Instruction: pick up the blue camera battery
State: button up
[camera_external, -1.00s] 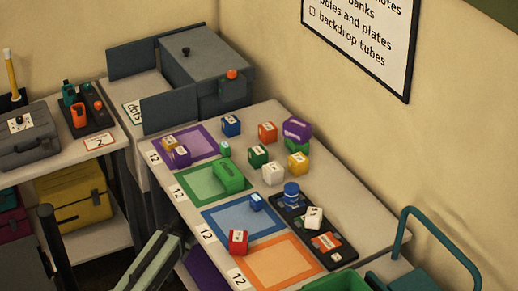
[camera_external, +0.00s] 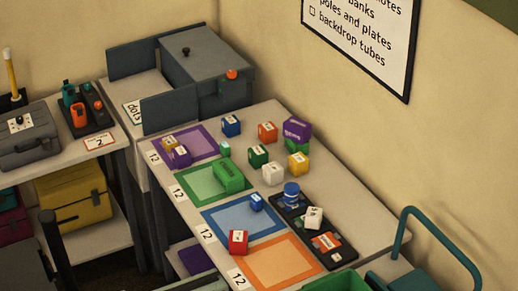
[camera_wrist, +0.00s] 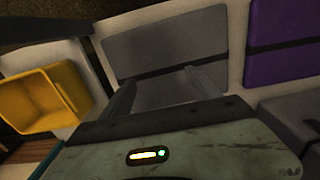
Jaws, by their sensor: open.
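One labelled blue block (camera_external: 231,126) stands at the back of the table, right of the purple square. A smaller blue block (camera_external: 256,202) sits on the blue-framed square (camera_external: 222,221). Neither shows in the wrist view. My gripper (camera_wrist: 160,88) shows in the wrist view, its two grey fingers apart with nothing seen between them. It faces grey panels, away from both blocks. My gripper is out of the external view.
Orange (camera_external: 267,131), green (camera_external: 258,155), white (camera_external: 273,173) and yellow (camera_external: 298,164) blocks stand nearby. A black tray (camera_external: 342,257) bears a blue cylinder (camera_external: 291,192). A grey box (camera_external: 206,70) stands behind. A yellow bin (camera_wrist: 42,98) lies left in the wrist view.

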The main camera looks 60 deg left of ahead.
jog(key=c, duration=0.5)
